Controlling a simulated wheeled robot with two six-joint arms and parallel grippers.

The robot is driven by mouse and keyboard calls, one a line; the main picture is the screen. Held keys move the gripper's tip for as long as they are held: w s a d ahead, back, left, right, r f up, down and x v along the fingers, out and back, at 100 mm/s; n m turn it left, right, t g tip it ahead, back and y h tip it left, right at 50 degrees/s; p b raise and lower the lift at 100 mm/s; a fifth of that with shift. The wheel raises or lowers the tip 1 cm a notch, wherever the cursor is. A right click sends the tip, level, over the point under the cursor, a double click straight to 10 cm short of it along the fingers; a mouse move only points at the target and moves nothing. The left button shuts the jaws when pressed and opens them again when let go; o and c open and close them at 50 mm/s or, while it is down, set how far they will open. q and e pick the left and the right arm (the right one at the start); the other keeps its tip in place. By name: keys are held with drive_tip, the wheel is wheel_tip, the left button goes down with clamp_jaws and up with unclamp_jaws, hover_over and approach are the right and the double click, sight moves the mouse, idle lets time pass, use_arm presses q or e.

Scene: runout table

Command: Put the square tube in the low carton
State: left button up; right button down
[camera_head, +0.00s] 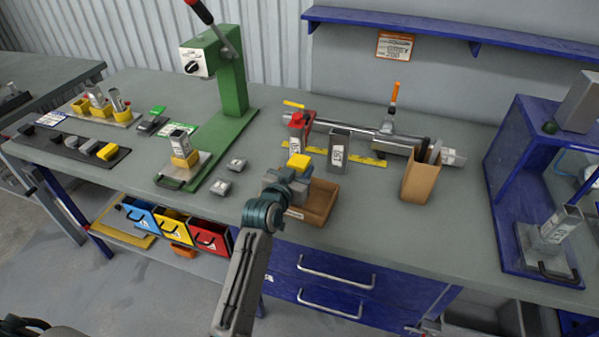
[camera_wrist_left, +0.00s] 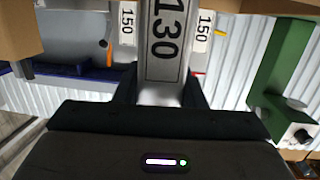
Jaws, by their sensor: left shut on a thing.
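My left gripper (camera_head: 290,184) is at the left rim of the low carton (camera_head: 322,203), a shallow brown open box near the table's front edge. In the left wrist view the gripper (camera_wrist_left: 160,95) is shut on a grey square tube (camera_wrist_left: 163,85) labelled 130. My right gripper is not in view.
A tall brown carton (camera_head: 420,178) with items in it stands to the right. Behind are a grey tube labelled 150 (camera_head: 338,152), a red-capped piece (camera_head: 298,127) and a yellow strip (camera_head: 372,161). A green press (camera_head: 232,85) stands left.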

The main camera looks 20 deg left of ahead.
use_arm(q)
drive_tip(key=shift+w+d, duration=0.1)
drive_tip(key=shift+d, duration=0.05)
drive_tip(key=o, duration=1)
drive_tip(key=shift+s+r, duration=0.1)
drive_tip(key=shift+s, duration=0.1)
drive_tip(key=shift+c, duration=0.2)
drive_tip(key=shift+o, duration=0.5)
drive_tip(key=shift+s, duration=0.1)
drive_tip(key=b+v, duration=0.2)
drive_tip(key=v, duration=1)
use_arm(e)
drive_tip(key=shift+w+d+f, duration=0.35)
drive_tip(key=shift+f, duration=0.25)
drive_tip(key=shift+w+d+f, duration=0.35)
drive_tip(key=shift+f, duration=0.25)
